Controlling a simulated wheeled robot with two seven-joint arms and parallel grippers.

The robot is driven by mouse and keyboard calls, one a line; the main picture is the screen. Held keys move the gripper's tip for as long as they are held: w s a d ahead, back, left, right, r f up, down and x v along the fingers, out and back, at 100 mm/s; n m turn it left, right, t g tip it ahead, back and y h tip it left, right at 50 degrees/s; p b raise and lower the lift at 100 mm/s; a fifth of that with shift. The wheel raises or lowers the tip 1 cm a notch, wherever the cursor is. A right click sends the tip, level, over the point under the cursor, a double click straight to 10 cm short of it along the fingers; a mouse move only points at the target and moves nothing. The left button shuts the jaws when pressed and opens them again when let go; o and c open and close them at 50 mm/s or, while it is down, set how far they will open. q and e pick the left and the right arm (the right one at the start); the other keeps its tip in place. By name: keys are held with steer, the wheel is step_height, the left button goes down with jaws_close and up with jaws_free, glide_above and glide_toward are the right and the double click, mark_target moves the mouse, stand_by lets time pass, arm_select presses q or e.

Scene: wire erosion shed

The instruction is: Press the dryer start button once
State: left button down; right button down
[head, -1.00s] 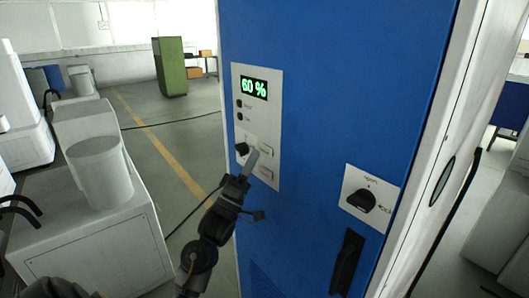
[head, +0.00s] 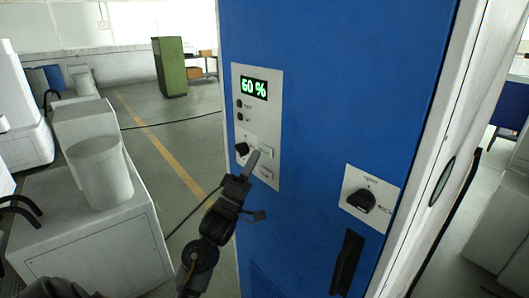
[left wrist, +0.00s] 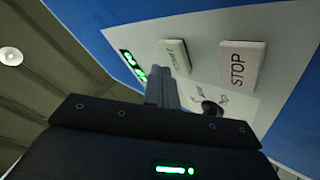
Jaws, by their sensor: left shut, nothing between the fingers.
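The dryer's blue front carries a pale control panel (head: 257,104). The start button (head: 267,151) is a small pale rectangle low on the panel; in the left wrist view it shows pale green (left wrist: 175,57), its lettering hard to read. The white STOP button (head: 267,173) sits below it and reads clearly in the left wrist view (left wrist: 241,66). My left gripper (head: 253,158) is shut and empty, its tips at the panel just left of and slightly below the start button. I cannot tell whether they touch the panel. My right gripper is not in view.
A black knob (head: 242,149) is left of the fingertips. A rotary switch (head: 362,200) and black door handle (head: 347,262) are to the right. A white machine (head: 95,230) stands at left, with open floor between.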

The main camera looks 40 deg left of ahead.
arm_select(q)
steer(key=shift+w+d, duration=0.1)
steer(key=shift+w, duration=0.2)
steer(key=shift+w+d, duration=0.15)
steer(key=shift+w, duration=0.2)
stand_by(0.6)
steer(key=shift+s, duration=0.1)
stand_by(0.3)
steer(key=shift+s+a+p, duration=0.25)
steer(key=shift+s+p, duration=0.2)
steer(key=shift+s, duration=0.25)
steer(key=s, duration=0.1)
steer(key=s+a+p, duration=0.1)
steer(key=s, duration=0.2)
steer(key=shift+s+a+p, duration=0.25)
steer(key=shift+s+p, duration=0.05)
steer(key=shift+s, duration=0.05)
stand_by(0.6)
